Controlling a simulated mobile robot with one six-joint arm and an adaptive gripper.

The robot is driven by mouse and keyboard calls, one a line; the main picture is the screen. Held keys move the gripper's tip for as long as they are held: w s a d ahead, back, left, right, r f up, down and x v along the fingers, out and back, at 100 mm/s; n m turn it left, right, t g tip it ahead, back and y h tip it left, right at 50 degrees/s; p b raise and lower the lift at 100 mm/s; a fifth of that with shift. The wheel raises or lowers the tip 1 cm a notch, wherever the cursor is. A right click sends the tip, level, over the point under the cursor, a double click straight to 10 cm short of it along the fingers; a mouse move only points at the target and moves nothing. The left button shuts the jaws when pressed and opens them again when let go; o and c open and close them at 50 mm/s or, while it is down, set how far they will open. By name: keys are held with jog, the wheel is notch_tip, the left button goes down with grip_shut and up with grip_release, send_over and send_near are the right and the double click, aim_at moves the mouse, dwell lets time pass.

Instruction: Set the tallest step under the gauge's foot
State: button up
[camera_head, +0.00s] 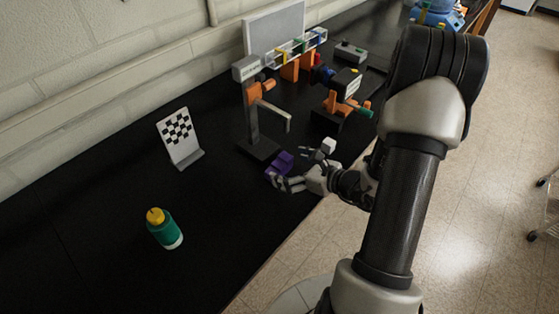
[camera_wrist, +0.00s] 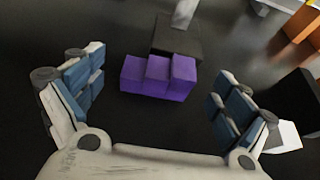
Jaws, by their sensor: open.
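A purple stepped block (camera_head: 279,166) lies on the black bench just in front of the gauge's dark base (camera_head: 258,148). In the wrist view the block (camera_wrist: 158,78) shows three side-by-side steps; which is tallest is hard to tell. The gauge has a post (camera_head: 252,115), a grey head, an orange part and a pale bent arm (camera_head: 277,116) that reaches out above the bench. In the wrist view its base (camera_wrist: 177,38) is just beyond the block. My gripper (camera_wrist: 155,88) is open, with its fingers apart on either side of the block and nothing held.
A checkered board (camera_head: 177,134) stands to the left and a green bottle with a yellow cap (camera_head: 163,228) at the front left. Orange fixtures (camera_head: 336,104) and a clear rack (camera_head: 297,47) stand behind right. A white block (camera_head: 328,146) is near my gripper. The bench's left middle is clear.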

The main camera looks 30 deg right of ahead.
jog(key=p+v, duration=0.1)
jog(key=v, duration=0.5)
jog(key=shift+s+d+r, duration=0.1)
jog(key=shift+s+r, duration=0.15)
jog(key=shift+s, duration=0.1)
